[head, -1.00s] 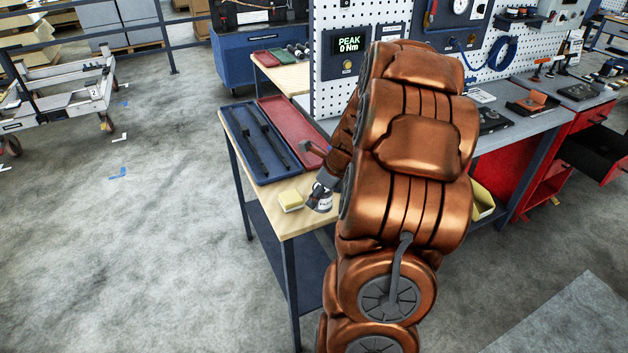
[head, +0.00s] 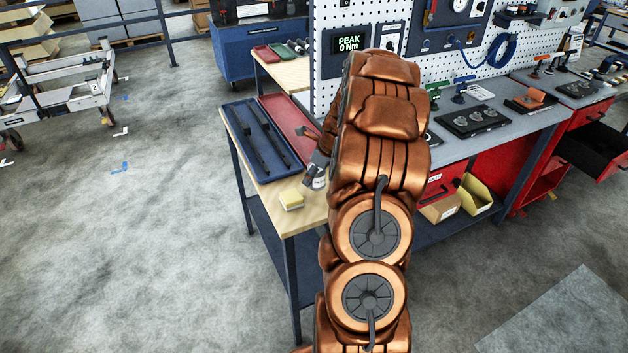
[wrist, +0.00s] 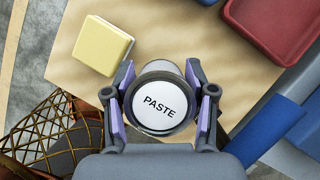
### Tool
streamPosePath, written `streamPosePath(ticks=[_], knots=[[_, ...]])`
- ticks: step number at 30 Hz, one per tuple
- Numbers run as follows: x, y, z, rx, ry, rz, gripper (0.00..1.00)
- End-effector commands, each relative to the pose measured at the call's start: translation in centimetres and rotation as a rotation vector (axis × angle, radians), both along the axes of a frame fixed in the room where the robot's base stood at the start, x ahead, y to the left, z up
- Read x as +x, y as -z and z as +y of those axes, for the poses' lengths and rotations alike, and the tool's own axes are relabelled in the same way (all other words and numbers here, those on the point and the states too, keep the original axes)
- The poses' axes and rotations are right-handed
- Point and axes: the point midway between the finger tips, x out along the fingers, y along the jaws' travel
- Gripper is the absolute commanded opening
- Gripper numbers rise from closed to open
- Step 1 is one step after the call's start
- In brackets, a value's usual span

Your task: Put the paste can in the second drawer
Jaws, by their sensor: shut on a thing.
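The paste can (wrist: 159,104), with a white lid marked PASTE, sits between the two fingers of my gripper (wrist: 160,108) in the wrist view, and the fingers are shut on it. In the head view a small part of the can (head: 319,183) shows beside my arm at the wooden side table. Whether it is clear of the tabletop I cannot tell. A dark drawer (head: 597,146) stands open in the red cabinet at the right edge; which drawer in order it is I cannot tell. Another red drawer front (head: 440,187) shows under the bench, partly hidden by my arm.
A yellow sponge (head: 291,200) lies near the can. A blue tray (head: 259,140) with dark bars and a red tray (head: 288,122) lie on the wooden table. The grey bench (head: 455,148) holds tools and dark trays. Open floor lies left and front right.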

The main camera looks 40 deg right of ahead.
Motion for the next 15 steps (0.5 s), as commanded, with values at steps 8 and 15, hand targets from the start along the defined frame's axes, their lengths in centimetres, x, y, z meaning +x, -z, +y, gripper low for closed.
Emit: streamPosePath(ticks=[8, 15], knots=[[0.0, 2.5, 0.0, 0.001, 0.001, 0.0, 0.06], [0.0, 3.1, 0.0, -0.001, -0.001, 0.0, 0.06]])
